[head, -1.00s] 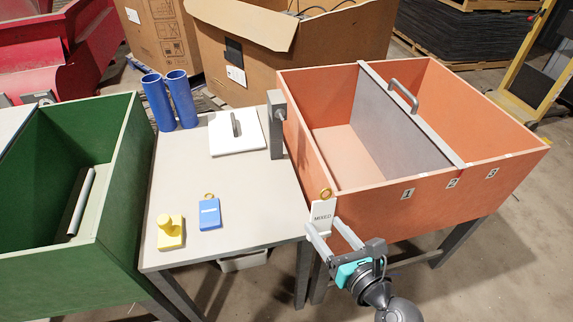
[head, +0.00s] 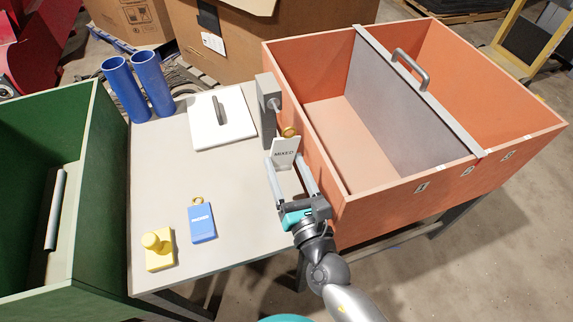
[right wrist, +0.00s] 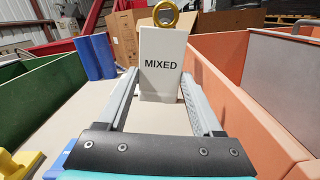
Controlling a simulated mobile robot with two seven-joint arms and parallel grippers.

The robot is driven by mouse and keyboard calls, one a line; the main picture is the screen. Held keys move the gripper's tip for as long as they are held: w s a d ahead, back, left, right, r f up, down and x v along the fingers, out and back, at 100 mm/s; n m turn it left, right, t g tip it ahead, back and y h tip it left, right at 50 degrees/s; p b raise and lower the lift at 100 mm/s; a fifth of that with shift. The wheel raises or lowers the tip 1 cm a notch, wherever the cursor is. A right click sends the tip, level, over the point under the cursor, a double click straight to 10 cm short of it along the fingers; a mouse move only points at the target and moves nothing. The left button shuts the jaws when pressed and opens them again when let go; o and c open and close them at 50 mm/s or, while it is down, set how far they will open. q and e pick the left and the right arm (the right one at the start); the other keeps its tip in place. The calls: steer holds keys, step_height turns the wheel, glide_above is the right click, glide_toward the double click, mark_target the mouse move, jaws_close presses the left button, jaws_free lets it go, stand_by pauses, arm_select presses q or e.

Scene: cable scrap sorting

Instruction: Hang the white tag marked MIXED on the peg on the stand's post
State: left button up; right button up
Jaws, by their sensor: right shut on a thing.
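The white tag marked MIXED (head: 286,152) is upright between the fingers of my right gripper (head: 290,168), its brass ring (head: 290,131) on top. The right gripper is shut on it. In the right wrist view the tag (right wrist: 162,65) faces the camera, with the ring (right wrist: 166,14) above it. The grey stand's post (head: 267,112) rises at the table's right edge, next to the orange bin. Its peg (head: 275,103) sticks out to the right near the top. The ring shows just below and right of the peg, apart from it in the picture. The left gripper is not in view.
The orange bin (head: 385,197) with a grey divider stands close right of the gripper. A green bin (head: 92,190) is left.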

mark_target(283, 159)
steer(key=shift+w+a, duration=0.1)
steer(key=shift+w, duration=0.25)
steer(key=shift+w+a, duration=0.2)
steer(key=shift+w, duration=0.3)
steer(key=shift+b+x, duration=0.3)
steer(key=shift+x, duration=0.45)
steer(key=shift+w+a+f, duration=0.1)
steer(key=shift+w+f, duration=0.1)
steer(key=shift+w, duration=0.3)
steer(key=shift+w+a+f+b, duration=0.1)
steer(key=shift+w+a+b, duration=0.25)
steer(key=shift+w, duration=0.35)
steer(key=shift+w+a+b, duration=0.15)
steer(key=shift+w+b, duration=0.15)
steer(key=shift+w, duration=0.4)
steer(key=shift+w+a, duration=0.1)
steer(key=shift+w, duration=0.1)
jaws_close()
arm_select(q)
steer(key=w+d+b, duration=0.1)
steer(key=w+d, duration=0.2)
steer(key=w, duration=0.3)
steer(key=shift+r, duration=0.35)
arm_select(e)
steer(key=shift+w+a+f, duration=0.2)
steer(key=shift+w+f, duration=0.3)
steer(key=shift+w, duration=0.15)
